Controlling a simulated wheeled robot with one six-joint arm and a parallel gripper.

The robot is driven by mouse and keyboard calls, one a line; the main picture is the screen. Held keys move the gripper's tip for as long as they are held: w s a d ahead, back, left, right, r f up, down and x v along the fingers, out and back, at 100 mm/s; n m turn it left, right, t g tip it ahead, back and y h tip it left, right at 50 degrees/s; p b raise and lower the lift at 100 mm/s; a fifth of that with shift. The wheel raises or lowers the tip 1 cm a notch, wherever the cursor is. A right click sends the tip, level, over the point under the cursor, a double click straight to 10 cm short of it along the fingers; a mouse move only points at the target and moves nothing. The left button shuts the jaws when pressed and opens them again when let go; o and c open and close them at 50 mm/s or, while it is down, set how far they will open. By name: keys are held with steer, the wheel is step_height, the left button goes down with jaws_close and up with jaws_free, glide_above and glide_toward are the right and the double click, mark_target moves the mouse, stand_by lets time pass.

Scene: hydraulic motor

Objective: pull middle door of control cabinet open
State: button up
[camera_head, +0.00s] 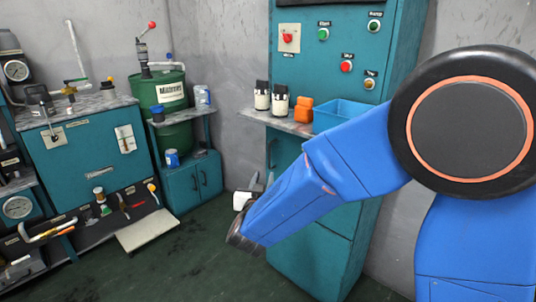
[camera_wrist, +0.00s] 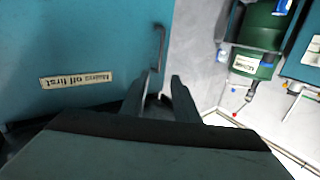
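The teal control cabinet (camera_head: 335,40) stands at centre right in the head view. Its middle door (camera_head: 287,150) is below the shelf and looks closed, partly hidden behind my arm. A thin dark vertical handle (camera_head: 271,153) sits at the door's left edge. In the wrist view the door face (camera_wrist: 80,45) fills the left, with an upside-down label (camera_wrist: 75,80) and the handle (camera_wrist: 161,47) at its right edge. My gripper (camera_head: 261,183) is open, its fingers (camera_wrist: 166,85) apart and empty. The fingertips are near the handle but not around it; contact does not show.
The cabinet shelf (camera_head: 262,117) carries bottles, an orange container (camera_head: 303,109) and a blue bin (camera_head: 338,114). A lower door (camera_head: 312,260) is below my forearm. A green barrel (camera_head: 170,98) and small cabinet (camera_head: 193,182) stand to the left. The floor (camera_head: 215,240) between is clear.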

mark_target(270, 153)
steer(key=shift+h, duration=0.3)
steer(key=w, duration=1.7)
steer(key=shift+w+d+f, duration=0.1)
steer(key=shift+d+f, duration=0.15)
steer(key=shift+d, duration=0.05)
steer(key=shift+c, duration=0.7)
jaws_close()
